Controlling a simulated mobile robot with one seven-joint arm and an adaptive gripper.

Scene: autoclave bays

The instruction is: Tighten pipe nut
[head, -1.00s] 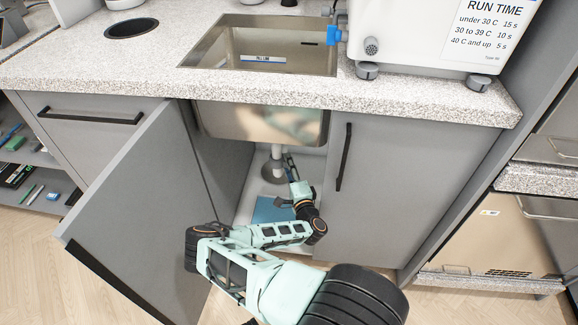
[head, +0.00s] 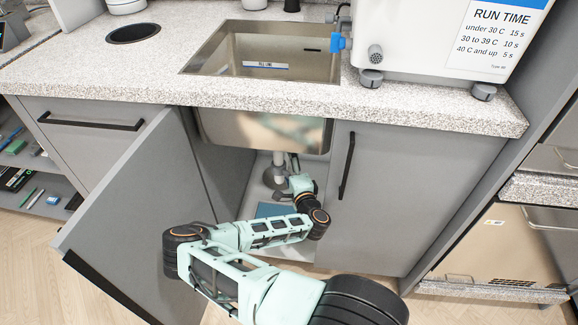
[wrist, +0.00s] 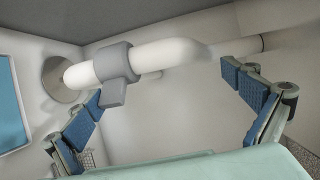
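The pipe nut (wrist: 114,66) is a grey ring with a flat tab, around a white pipe (wrist: 165,53) in the wrist view. The white pipe also shows under the sink in the head view (head: 279,158), where I cannot make out the nut. My gripper (wrist: 163,90) is open and empty, its blue-padded fingers spread wide. In the wrist view the left finger appears below the nut and the right finger well to its right; neither visibly touches it. In the head view, my gripper (head: 290,170) is inside the cabinet close to the pipe, its fingers hard to see.
The cabinet door (head: 140,215) stands open on the left; the closed door (head: 410,195) borders the opening on the right. The sink basin (head: 265,130) hangs overhead. A blue flat item (head: 268,210) lies on the cabinet floor. A round grey flange (wrist: 62,80) surrounds the pipe's end.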

